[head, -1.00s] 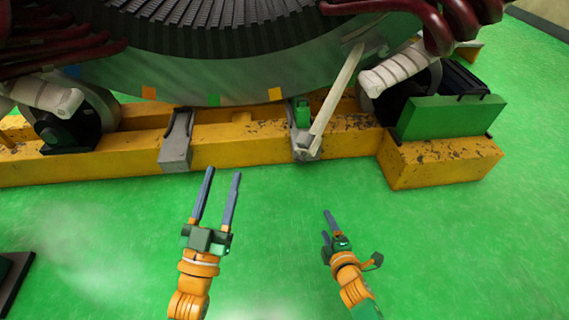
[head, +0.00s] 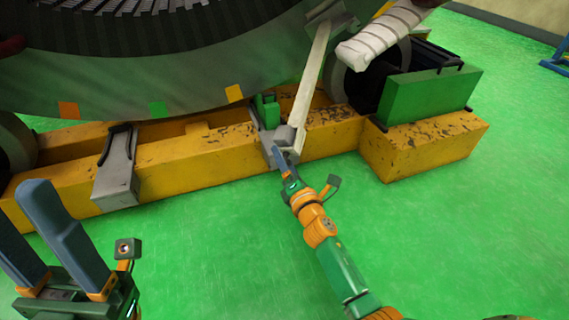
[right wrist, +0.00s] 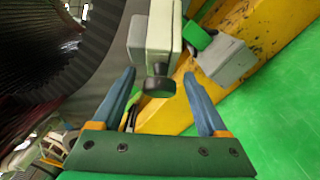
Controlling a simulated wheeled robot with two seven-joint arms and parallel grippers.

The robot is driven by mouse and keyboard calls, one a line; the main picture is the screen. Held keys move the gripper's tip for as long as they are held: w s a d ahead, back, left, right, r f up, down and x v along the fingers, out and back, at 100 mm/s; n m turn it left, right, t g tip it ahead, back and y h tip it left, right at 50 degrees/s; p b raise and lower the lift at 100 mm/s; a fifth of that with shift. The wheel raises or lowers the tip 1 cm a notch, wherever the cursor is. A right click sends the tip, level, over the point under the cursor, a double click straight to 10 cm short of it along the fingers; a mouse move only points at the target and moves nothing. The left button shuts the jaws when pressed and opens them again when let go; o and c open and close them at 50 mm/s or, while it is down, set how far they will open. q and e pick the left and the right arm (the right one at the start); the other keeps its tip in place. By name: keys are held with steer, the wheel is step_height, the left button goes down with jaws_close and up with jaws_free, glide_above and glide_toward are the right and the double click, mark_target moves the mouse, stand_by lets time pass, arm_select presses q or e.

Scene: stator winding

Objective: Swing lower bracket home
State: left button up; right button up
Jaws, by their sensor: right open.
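A long pale grey bracket bar (head: 312,75) slants down from the stator's side to a grey block (head: 283,148) on the front of the yellow beam. My right gripper (head: 280,158) is at this block, its fingers overlapping its lower part. In the right wrist view, the gripper (right wrist: 159,82) is open, and a pale block with a dark round knob (right wrist: 158,86) lies between and ahead of the fingertips. Contact cannot be told. My left gripper (head: 20,205) is open and empty at the lower left, close to the head camera.
The yellow beam (head: 200,157) runs across in front of the stator. Another grey bracket (head: 117,170) sits on it at left. A small green part (head: 266,110) stands beside the bar. A green box (head: 428,95) is at right. The green floor in front is clear.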

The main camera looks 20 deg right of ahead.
jaws_close()
stand_by(1.4)
